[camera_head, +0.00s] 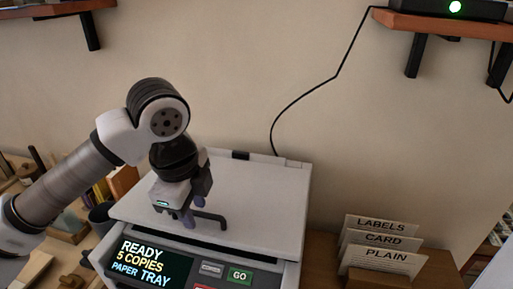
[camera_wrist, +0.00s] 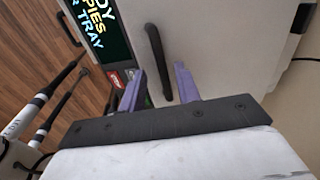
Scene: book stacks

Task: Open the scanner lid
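The scanner lid (camera_head: 265,185) is a flat pale panel lying shut on top of the copier. A dark bar handle (camera_head: 212,217) stands near its front edge. In the wrist view the lid (camera_wrist: 215,35) fills the upper right and the handle (camera_wrist: 155,55) runs down between my two purple fingers. My gripper (camera_head: 192,212) is over the front of the lid, close to the handle's left end. In the wrist view my gripper (camera_wrist: 160,70) is open, with a finger apart on each side of the handle. I cannot tell whether the fingertips reach down to its depth.
The copier's front panel has a display (camera_head: 145,262) and a green GO button (camera_head: 240,275). Paper-label cards (camera_head: 380,245) stand to the right. A shelf (camera_head: 450,25) holds a black box above right. A cable (camera_head: 310,95) runs down the wall behind the lid. Clutter fills the left.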

